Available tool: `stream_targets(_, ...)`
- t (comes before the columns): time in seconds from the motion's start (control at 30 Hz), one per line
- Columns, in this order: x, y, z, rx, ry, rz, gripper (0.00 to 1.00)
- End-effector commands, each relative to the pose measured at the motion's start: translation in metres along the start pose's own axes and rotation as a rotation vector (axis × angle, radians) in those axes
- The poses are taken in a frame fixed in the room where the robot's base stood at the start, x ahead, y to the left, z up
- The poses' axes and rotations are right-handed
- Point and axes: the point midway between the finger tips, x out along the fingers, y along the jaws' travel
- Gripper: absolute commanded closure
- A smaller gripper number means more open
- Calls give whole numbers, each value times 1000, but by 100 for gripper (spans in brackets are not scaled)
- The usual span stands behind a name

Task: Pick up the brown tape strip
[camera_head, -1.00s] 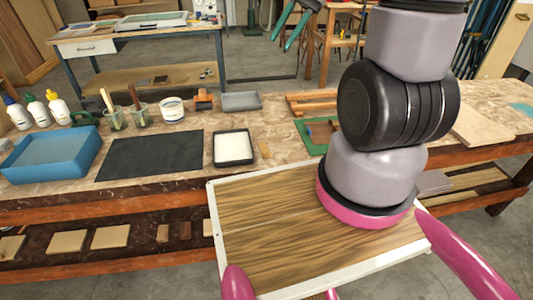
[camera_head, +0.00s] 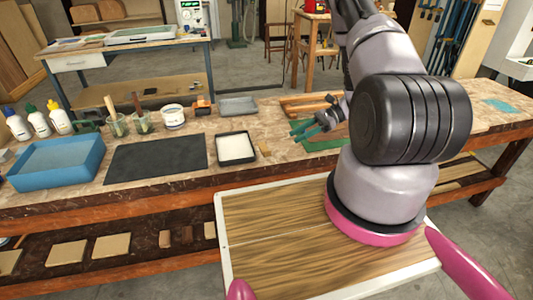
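My gripper (camera_head: 297,131) hangs low over the left edge of the green mat (camera_head: 326,146) on the workbench. Its two teal fingers show a gap between them, with nothing visible held. I cannot clearly make out a brown tape strip. A small tan-brown piece (camera_head: 264,149) lies on the bench just right of the black tray with white contents, left of my gripper. My gripper and arm hide much of the green mat and whatever lies on it.
The black tray (camera_head: 220,155), a dark mat (camera_head: 155,158) and a blue tub (camera_head: 58,164) fill the bench's left and middle. Brown wooden bars (camera_head: 306,105) lie behind my gripper. A grey tray (camera_head: 238,106), jars and bottles stand along the back.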

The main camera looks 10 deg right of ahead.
Motion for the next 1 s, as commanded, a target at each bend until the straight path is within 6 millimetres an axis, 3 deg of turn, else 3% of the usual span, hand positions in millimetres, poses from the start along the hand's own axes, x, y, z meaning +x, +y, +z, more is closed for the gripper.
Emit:
stream_targets(0.3,45,1,-3,7,-4,1,61)
stream_targets(0.53,64,0,-3,5,-3,0,61)
stream_targets(0.8,102,-1,-6,6,-3,1,61)
stream_targets(1.0,108,-2,-5,5,-3,-3,61)
